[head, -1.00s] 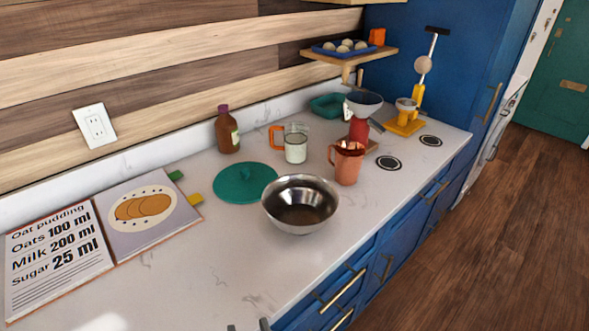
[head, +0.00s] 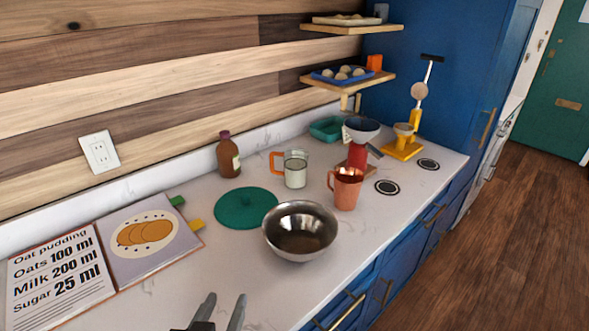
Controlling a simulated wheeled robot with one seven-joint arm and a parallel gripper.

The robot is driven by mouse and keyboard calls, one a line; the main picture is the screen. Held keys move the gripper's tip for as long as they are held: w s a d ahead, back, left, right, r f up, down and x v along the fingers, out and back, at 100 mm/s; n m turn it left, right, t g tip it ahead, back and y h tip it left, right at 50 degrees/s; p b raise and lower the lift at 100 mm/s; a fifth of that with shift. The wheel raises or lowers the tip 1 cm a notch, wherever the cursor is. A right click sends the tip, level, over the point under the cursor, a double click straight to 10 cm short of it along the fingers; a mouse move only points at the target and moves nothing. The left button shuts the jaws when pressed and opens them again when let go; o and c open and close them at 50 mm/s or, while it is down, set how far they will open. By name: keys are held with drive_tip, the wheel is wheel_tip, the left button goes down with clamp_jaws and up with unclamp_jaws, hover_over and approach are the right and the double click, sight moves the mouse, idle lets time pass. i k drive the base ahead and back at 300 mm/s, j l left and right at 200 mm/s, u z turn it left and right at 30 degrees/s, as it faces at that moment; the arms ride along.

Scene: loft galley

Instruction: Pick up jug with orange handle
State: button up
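The jug with the orange handle (head: 296,170) is a clear jug with pale contents, upright on the white counter behind the metal bowl. Its orange handle (head: 276,162) points left. My gripper (head: 222,304) shows at the bottom edge of the head view, its two fingers apart with nothing between them. It is over the front of the counter, well short of the jug, with the bowl and the teal lid between them.
A steel bowl (head: 300,231), a teal lid (head: 246,207) and a copper mug (head: 346,188) stand near the jug. A brown bottle (head: 228,155) is at its left. An open recipe book (head: 110,248) lies at left. Shelves (head: 350,82) hang behind.

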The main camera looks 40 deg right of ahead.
sight(296, 158)
drive_tip(key=i+l, duration=0.25)
drive_tip(key=l, duration=0.15)
drive_tip(key=i+l, duration=0.25)
drive_tip(key=l, duration=0.15)
drive_tip(key=i+l, duration=0.55)
drive_tip(key=l, duration=0.25)
